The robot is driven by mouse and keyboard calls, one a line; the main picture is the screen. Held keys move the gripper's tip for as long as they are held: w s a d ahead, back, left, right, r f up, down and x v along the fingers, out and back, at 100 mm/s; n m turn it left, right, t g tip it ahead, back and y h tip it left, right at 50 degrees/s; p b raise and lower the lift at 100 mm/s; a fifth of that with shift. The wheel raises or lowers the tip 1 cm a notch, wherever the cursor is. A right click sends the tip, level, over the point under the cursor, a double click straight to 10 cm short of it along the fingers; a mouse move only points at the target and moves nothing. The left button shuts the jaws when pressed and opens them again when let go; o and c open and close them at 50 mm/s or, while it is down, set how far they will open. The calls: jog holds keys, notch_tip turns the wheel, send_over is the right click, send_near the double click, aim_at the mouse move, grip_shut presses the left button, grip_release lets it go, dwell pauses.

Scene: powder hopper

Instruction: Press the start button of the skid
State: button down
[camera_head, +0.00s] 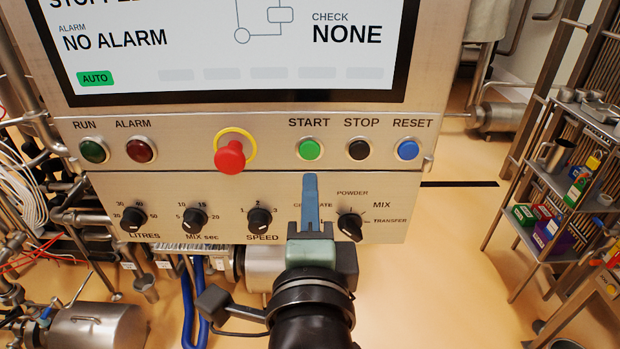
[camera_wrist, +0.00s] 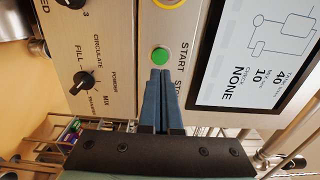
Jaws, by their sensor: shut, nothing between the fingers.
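The green START button (camera_head: 310,149) sits on the skid's steel panel, under the START label. In the wrist view the green button (camera_wrist: 160,55) shows just beyond the fingertips. My gripper (camera_head: 310,177) is shut and empty, its blue fingers pointing up at the panel. In the head view the fingertips are a little below the button. In the wrist view the closed fingers (camera_wrist: 160,74) end close to the button's edge; I cannot tell whether they touch the panel.
The black STOP button (camera_head: 359,149) and blue RESET button (camera_head: 407,150) are right of START. The red emergency stop (camera_head: 230,155) is left. Below are the selector knob (camera_head: 350,225) and the SPEED knob (camera_head: 260,219). The screen (camera_head: 235,45) shows NO ALARM.

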aim_at(310, 153)
jog(key=w+p, duration=0.2)
jog(key=w, duration=0.2)
jog(key=shift+w+r, duration=0.15)
jog(key=shift+w, duration=0.05)
jog(key=shift+w+f, duration=0.2)
jog(key=shift+w, duration=0.7)
